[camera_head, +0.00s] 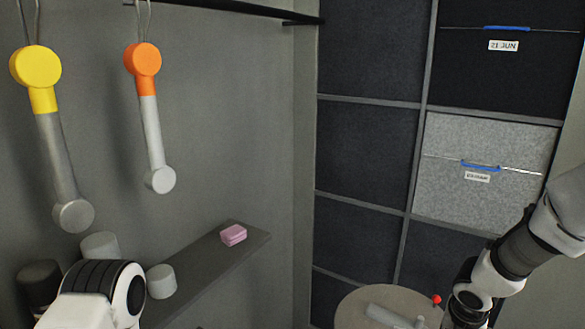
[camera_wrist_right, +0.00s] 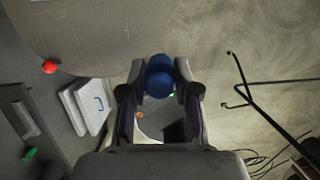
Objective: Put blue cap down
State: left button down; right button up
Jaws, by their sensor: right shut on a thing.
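The blue cap (camera_wrist_right: 159,76) is between the fingertips of my right gripper (camera_wrist_right: 160,88) in the right wrist view, and the gripper is shut on it. The cap shows near the edge of the round table (camera_wrist_right: 95,35); I cannot tell its height relative to the tabletop. In the head view, my right arm comes in at the lower right, and neither its fingers nor the cap can be made out. My left arm shows at the lower left, with its gripper out of view.
The round table stands at the bottom of the head view, with a grey cylindrical part (camera_head: 388,316) on it and a red ball (camera_head: 436,299) at its edge. A wall shelf (camera_head: 205,268) holds a pink block (camera_head: 233,235). A black metal frame (camera_wrist_right: 262,103) stands right in the wrist view.

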jog(key=m, duration=0.3)
jog(key=shift+s+a+f+g+h, duration=0.15)
jog(key=shift+s+f+g+h, duration=0.15)
jog(key=shift+f+g, duration=0.1)
jog(key=s+a+f+m+g+y, duration=0.1)
jog(key=a+f+m, duration=0.3)
jog(key=m, duration=0.9)
jog(key=s+a+f+m+g+y+b, duration=0.1)
jog(key=a+f+m+g, duration=0.3)
jog(key=a+m, duration=0.5)
jog(key=m, duration=0.4)
jog(key=shift+s+a+y, duration=0.25)
jog(key=shift+s+y, duration=0.05)
